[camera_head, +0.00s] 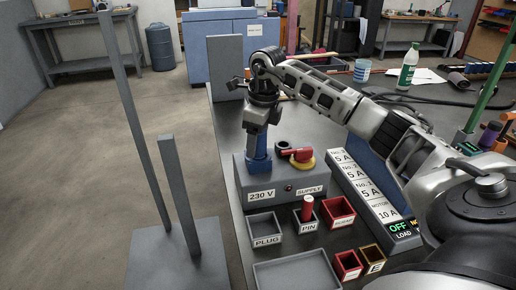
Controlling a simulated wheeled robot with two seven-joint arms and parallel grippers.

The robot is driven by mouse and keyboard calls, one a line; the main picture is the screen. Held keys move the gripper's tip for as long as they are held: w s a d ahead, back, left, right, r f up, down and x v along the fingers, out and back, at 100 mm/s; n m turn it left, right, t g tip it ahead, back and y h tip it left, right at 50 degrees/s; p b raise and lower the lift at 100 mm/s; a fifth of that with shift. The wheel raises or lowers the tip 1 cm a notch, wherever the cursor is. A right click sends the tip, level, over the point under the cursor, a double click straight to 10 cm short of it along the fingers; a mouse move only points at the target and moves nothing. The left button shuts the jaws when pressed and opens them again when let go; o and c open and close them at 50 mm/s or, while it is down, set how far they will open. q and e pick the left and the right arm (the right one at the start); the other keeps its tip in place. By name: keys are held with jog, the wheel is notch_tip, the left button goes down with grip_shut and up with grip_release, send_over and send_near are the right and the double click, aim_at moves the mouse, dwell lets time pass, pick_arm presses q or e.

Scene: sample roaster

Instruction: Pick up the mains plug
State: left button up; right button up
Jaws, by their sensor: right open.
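A blue upright piece (258,161), which looks like the mains plug, stands on top of the grey box labelled 230 V SUPPLY (278,178). My right gripper (257,142) points down directly over it, with its fingers at the plug's upper part. The gripper is open; its fingers hide the top of the plug, and I cannot tell whether they touch it. A red-and-yellow switch (300,156) sits on the same box, right of the plug. My left gripper is out of view.
Small labelled trays stand in front, among them PLUG (266,240) and PIN (306,228), which holds a red piece (307,208). A fuse strip (375,200) lies to the right under my arm. Tall grey posts (180,188) stand left.

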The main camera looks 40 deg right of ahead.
jog(key=shift+c, duration=0.4)
jog(key=c, duration=1.1)
